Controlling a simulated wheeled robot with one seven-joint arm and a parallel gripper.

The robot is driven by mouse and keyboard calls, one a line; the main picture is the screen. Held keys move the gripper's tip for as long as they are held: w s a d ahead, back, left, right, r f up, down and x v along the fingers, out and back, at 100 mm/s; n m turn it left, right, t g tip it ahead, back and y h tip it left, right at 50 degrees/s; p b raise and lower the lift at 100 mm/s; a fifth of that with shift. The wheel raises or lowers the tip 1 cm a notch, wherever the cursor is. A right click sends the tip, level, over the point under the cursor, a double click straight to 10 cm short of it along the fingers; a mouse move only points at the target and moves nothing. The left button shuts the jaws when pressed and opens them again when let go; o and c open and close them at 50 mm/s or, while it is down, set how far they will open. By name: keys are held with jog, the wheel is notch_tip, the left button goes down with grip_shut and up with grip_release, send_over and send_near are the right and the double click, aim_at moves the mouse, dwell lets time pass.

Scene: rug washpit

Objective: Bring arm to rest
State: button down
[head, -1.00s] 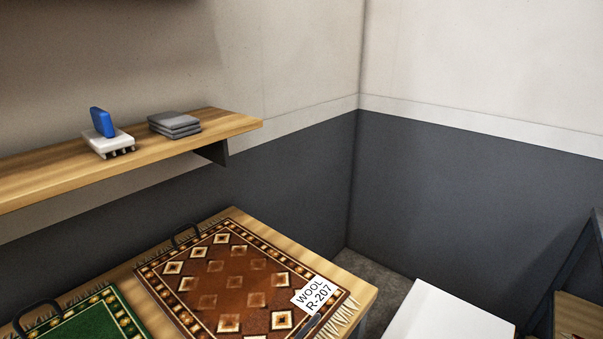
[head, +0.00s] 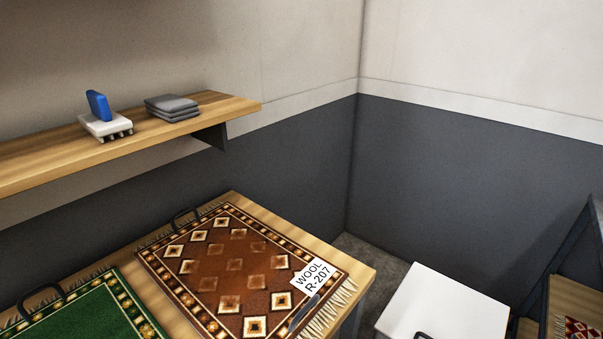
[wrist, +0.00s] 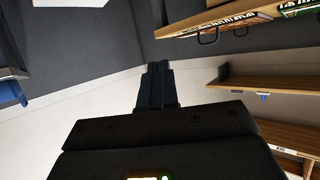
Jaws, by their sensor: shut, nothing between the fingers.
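My gripper (wrist: 158,85) shows in the wrist view, its dark fingers together with nothing between them. It is up in free space, apart from the tables and shelves, with the wall corner behind it. My arm and gripper do not show in the head view.
A brown rug (head: 235,265) labelled WOOL R-207 and a green rug (head: 85,310) lie on a wooden table (head: 359,272). A white-topped box (head: 445,300) stands right.

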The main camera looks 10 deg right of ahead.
notch_tip(320, 180, up, 6)
jog(key=s+n+t, duration=0.1)
jog(key=s, duration=0.1)
jog(key=shift+s+a+r, duration=0.2)
jog(key=shift+s+a, duration=0.1)
dwell(0.5)
